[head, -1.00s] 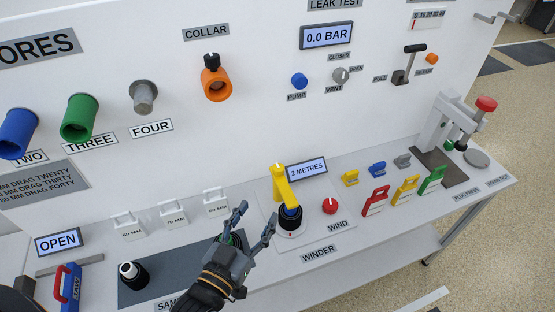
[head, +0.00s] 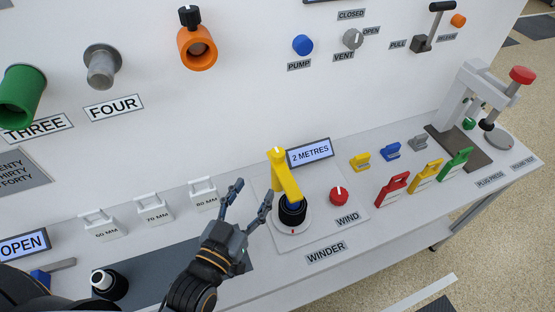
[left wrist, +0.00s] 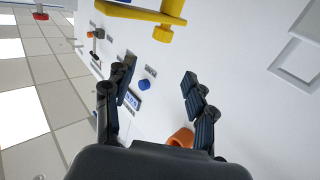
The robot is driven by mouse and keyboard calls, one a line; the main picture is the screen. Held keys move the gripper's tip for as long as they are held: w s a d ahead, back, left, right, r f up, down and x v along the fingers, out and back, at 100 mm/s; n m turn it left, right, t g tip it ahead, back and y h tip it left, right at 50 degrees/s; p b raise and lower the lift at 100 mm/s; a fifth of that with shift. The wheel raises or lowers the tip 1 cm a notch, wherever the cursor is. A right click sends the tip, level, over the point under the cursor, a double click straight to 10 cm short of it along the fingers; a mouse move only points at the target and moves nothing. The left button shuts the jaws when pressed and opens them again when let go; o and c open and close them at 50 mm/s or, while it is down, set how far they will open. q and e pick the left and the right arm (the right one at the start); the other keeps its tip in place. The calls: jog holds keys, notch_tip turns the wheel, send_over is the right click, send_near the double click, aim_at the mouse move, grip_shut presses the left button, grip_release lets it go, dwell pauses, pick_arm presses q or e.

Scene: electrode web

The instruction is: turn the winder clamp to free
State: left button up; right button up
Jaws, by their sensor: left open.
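The winder (head: 292,228) stands on a pale plate on the bench in the head view. It has a round white base with a red mark, a black and blue hub (head: 292,207), and a yellow arm (head: 286,178) on top. Which part is the clamp I cannot tell. My left gripper (head: 251,194) is open and empty, just left of the winder and apart from it in the picture. In the left wrist view its spread fingers (left wrist: 158,76) have nothing between them, and a yellow bar (left wrist: 150,13) crosses the top edge. My right gripper is not in view.
A red WIND knob (head: 338,196) and a "2 METRES" display (head: 309,153) sit close to the winder. White blocks (head: 153,207) stand to the left, coloured pieces (head: 392,184) to the right. An orange collar (head: 197,48) projects from the wall panel. A plug press (head: 465,110) stands far right.

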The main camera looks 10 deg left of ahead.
aim_at(275, 159)
pick_arm(q)
jog(key=w+d, duration=0.1)
jog(key=w, duration=0.3)
jog(key=w+f+p, duration=0.1)
jog(key=w, duration=0.4)
jog(key=w+d, duration=0.1)
jog(key=w, duration=0.3)
jog(key=shift+w+d+f+p, duration=0.25)
jog(key=shift+w+d+p, duration=0.05)
jog(key=shift+w+p, duration=0.05)
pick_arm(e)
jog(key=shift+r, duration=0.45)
pick_arm(q)
grip_shut()
